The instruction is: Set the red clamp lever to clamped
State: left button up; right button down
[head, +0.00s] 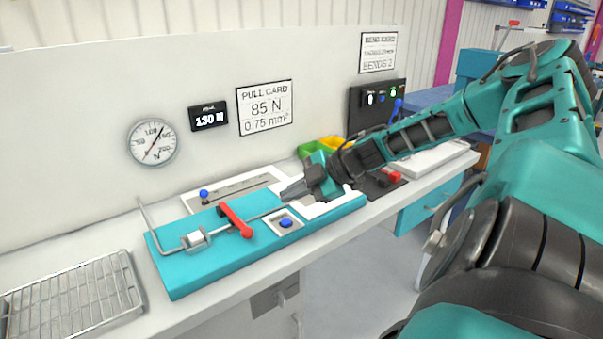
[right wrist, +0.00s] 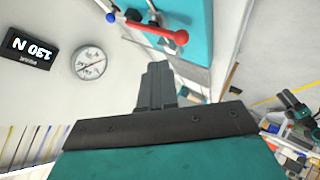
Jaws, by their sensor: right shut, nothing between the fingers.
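The red clamp lever (head: 234,219) lies across the teal fixture block (head: 185,270) on the bench, with its round knob end toward the front edge. It also shows at the top of the right wrist view (right wrist: 158,29), with the knob at the right end. My right gripper (head: 284,192) is shut and empty, a little to the right of the lever and apart from it. In the right wrist view its closed fingers (right wrist: 157,72) point toward the lever. A bent metal rod (head: 146,220) runs through a small clamp block (head: 196,239) left of the lever.
A blue button (head: 285,223) sits on the block right of the lever. A blue knob (head: 204,194) stands behind it on a slotted plate. A wire rack (head: 75,300) lies at the left. A gauge (head: 152,142) and a display reading 130 N (head: 209,116) are on the back wall.

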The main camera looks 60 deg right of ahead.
jog(key=shift+v, duration=1.15)
jog(key=shift+f, duration=0.15)
jog(key=shift+m, duration=0.7)
jog(key=a+f, duration=0.4)
jog(key=a, duration=0.3)
jog(key=w+a+f, duration=0.1)
jog(key=a+f, duration=0.4)
jog(key=a, duration=0.1)
jog(key=a+f, duration=0.5)
jog(key=a, duration=0.2)
jog(key=shift+w+a, duration=0.3)
jog(key=shift+w, duration=0.1)
jog(key=s+a+f+m+g+h, duration=0.1)
jog(key=s+a+m, duration=0.2)
jog(key=a, duration=0.2)
jog(key=s+a+f+m+h, duration=0.1)
jog(key=s+a+m+h, duration=0.15)
jog(key=a, duration=0.35)
jog(key=s+d+m+g+h, duration=0.1)
jog(key=s+m+g, duration=0.4)
jog(key=s, duration=0.7)
jog(key=w+a+f+t+y, duration=0.1)
jog(key=w+a+f+t, duration=0.1)
jog(key=w+f+t, duration=0.5)
jog(key=shift+a+f+y, duration=0.2)
jog(key=shift+f+y, duration=0.15)
jog(key=shift+f, duration=1.1)
